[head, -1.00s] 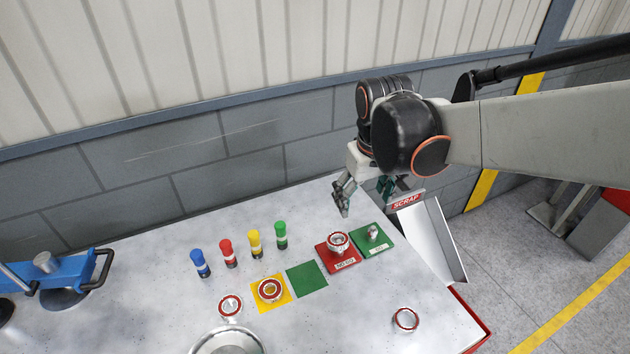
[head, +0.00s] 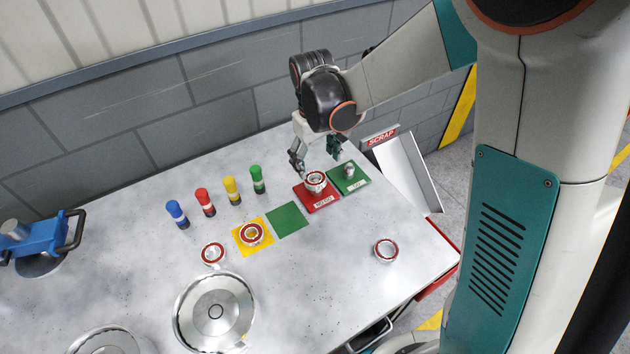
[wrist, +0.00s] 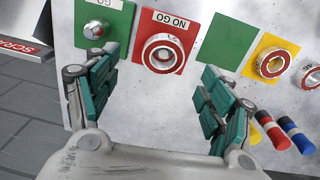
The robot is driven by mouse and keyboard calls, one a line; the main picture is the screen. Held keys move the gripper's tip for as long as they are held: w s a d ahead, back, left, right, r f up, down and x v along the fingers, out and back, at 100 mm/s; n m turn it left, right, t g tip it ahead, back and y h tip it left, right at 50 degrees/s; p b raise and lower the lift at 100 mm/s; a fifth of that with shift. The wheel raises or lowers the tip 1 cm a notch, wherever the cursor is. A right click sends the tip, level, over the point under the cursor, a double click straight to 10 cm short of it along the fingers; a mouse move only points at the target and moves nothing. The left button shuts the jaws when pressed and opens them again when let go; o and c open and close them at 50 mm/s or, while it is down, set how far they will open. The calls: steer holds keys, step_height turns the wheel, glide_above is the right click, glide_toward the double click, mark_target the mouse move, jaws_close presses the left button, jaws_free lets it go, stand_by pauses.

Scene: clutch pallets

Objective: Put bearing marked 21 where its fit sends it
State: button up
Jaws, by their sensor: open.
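A bearing with a red ring (head: 315,182) sits on the red NO GO pad (head: 332,194). In the wrist view the bearing (wrist: 163,54) has a small mark that looks like 21, and a pale round shape shows in its bore; I cannot tell how it sits on it. To its right in the head view is the green GO pad (head: 360,181) with a bare metal plug (head: 349,170). My gripper (head: 314,160) is open and empty, above and behind the NO GO pad; its fingers (wrist: 160,75) spread either side of the bearing in the wrist view.
A bearing (head: 251,233) lies on a yellow square (head: 239,245); the green square (head: 287,219) is empty. Loose bearings lie left (head: 213,253) and right (head: 386,250). Coloured posts (head: 231,190) stand behind. A SCRAP chute (head: 408,172) is at the table's right end.

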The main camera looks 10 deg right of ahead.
mark_target(315, 174)
steer(key=f+b, duration=0.1)
steer(key=f, duration=0.5)
steer(key=shift+w+a+f+b, duration=0.1)
steer(key=shift+a+f+b, duration=0.1)
steer(key=shift+b, duration=0.2)
steer(key=c, duration=1.4)
steer(key=shift+r, duration=0.1)
